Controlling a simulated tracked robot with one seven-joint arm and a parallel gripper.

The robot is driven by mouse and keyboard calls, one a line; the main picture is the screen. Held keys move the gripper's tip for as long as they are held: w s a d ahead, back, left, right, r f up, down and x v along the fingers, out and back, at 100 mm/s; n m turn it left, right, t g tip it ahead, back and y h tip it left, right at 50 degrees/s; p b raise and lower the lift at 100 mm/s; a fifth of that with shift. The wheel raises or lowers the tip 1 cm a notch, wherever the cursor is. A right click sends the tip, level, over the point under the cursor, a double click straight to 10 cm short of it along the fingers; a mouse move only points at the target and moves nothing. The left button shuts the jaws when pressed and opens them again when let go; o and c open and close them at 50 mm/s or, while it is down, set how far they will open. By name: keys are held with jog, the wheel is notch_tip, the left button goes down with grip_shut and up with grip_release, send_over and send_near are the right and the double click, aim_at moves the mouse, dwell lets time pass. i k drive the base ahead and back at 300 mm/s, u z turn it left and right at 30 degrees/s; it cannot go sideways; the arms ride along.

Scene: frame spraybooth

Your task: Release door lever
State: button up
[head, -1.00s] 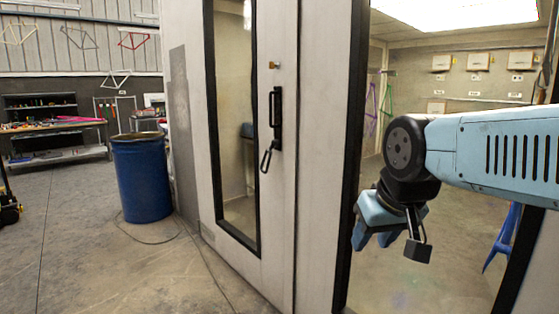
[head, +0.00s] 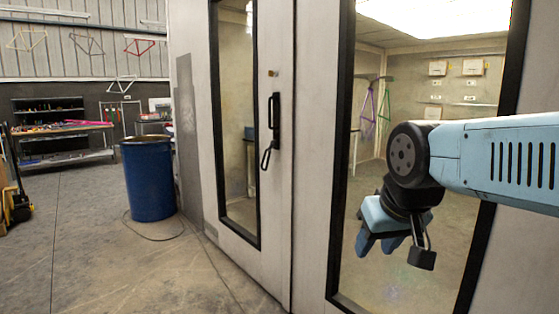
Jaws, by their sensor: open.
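The white booth door (head: 228,255) with a tall dark-framed window stands in the middle of the head view and looks shut. On its right side is a black upright handle (head: 275,110). A black looped lever (head: 267,155) hangs at the handle's lower end. My gripper (head: 377,245) is open and empty, pointing down in front of the right-hand window panel. It is to the right of and below the lever, clearly apart from it.
A blue drum (head: 148,180) stands on the floor left of the door, with a cable (head: 165,238) by it. A workbench (head: 65,145) is farther back. A pallet jack (head: 18,200) is at the left edge.

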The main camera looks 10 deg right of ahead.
aim_at(274, 143)
jog(key=k, duration=0.4)
jog(key=u, duration=0.15)
jog(key=i, duration=0.95)
jog(key=z, duration=0.15)
jog(key=k, duration=0.65)
jog(key=u, duration=0.6)
jog(key=i, duration=1.55)
jog(key=z, duration=0.7)
